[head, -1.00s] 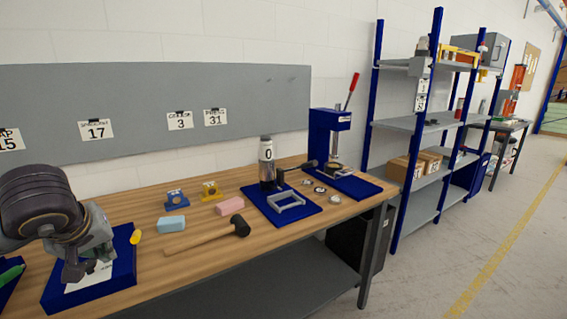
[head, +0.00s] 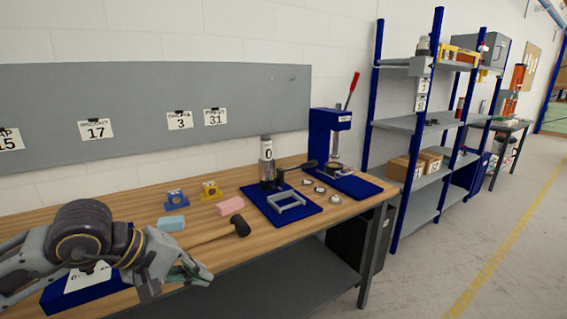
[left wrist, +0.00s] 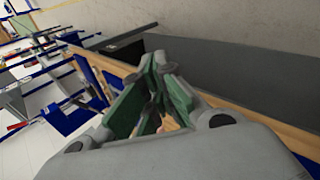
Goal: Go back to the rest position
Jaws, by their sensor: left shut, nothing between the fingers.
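My left gripper (head: 180,280) is at the lower left of the head view, above the front edge of the wooden workbench (head: 215,260). Its fingers are shut with nothing between them. It hides part of the mallet (head: 241,228) and part of a blue base with a white card (head: 75,288). In the left wrist view the green-padded fingers (left wrist: 155,100) meet near the middle. My right gripper is in neither view.
On the bench stand a pink block (head: 230,206), a light blue block (head: 171,223), a blue fixture (head: 176,199), a yellow fixture (head: 210,190), a blue tray with a grey frame (head: 290,201) and a lever press (head: 330,136). Shelves (head: 413,169) stand to the right.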

